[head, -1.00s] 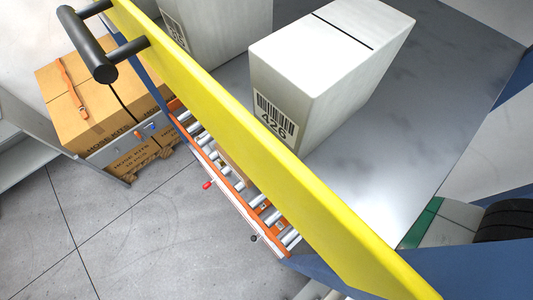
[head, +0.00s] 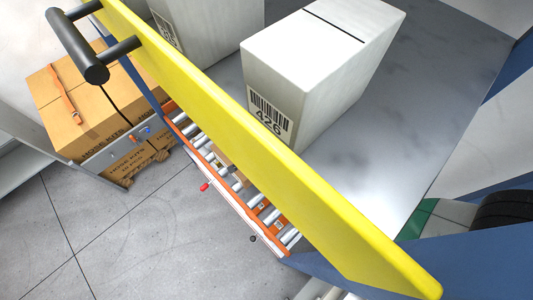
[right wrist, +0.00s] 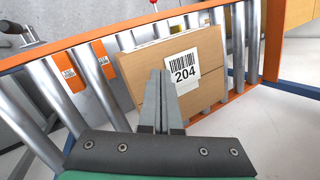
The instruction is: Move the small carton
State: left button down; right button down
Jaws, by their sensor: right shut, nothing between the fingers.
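A small brown carton (right wrist: 188,78) with a white barcode label reading 204 lies on a roller conveyor in the right wrist view. In the head view only a sliver of brown carton (head: 223,157) shows behind the yellow panel's lower edge. My right gripper (right wrist: 163,78) is shut and empty, its fingertips in front of the carton's face, just left of the label. I cannot tell whether the fingertips touch the carton. My left gripper is not in view.
The conveyor has metal rollers and orange rails (right wrist: 82,44). A long yellow panel (head: 250,150) crosses the head view and hides much of it. A large white carton marked 426 (head: 310,70) stands on a grey metal surface (head: 400,120). Brown boxes (head: 85,105) stand at left.

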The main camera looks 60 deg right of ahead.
jog(key=m+b, duration=0.1)
jog(key=m, duration=0.1)
jog(key=s+d+m+t+b, duration=0.1)
jog(key=m, duration=0.2)
jog(key=d+f+m+t+b, duration=0.1)
jog(key=m+b, duration=0.1)
jog(key=shift+s+f+h, duration=0.1)
jog(key=shift+s+h, duration=0.2)
jog(key=shift+s, duration=0.05)
jog(key=s+a+f+m+t+h+b, duration=0.1)
jog(key=s+f+m+b, duration=0.4)
jog(key=s, duration=0.3)
jog(key=s+a+f+m+b, duration=0.1)
jog(key=s+f+m+b, duration=0.1)
jog(key=s+f+b, duration=0.5)
jog(key=w+d+f+b, duration=0.1)
jog(key=w, duration=0.1)
jog(key=w+d+f+b, duration=0.2)
jog(key=w+f, duration=0.1)
jog(key=shift+w+d, duration=0.1)
jog(key=shift+w, duration=0.25)
jog(key=w, duration=0.2)
jog(key=w+d+b, duration=0.1)
jog(key=w, duration=0.1)
jog(key=shift+d+r, duration=0.2)
jog(key=shift+a, duration=0.1)
jog(key=shift+w+a, duration=0.1)
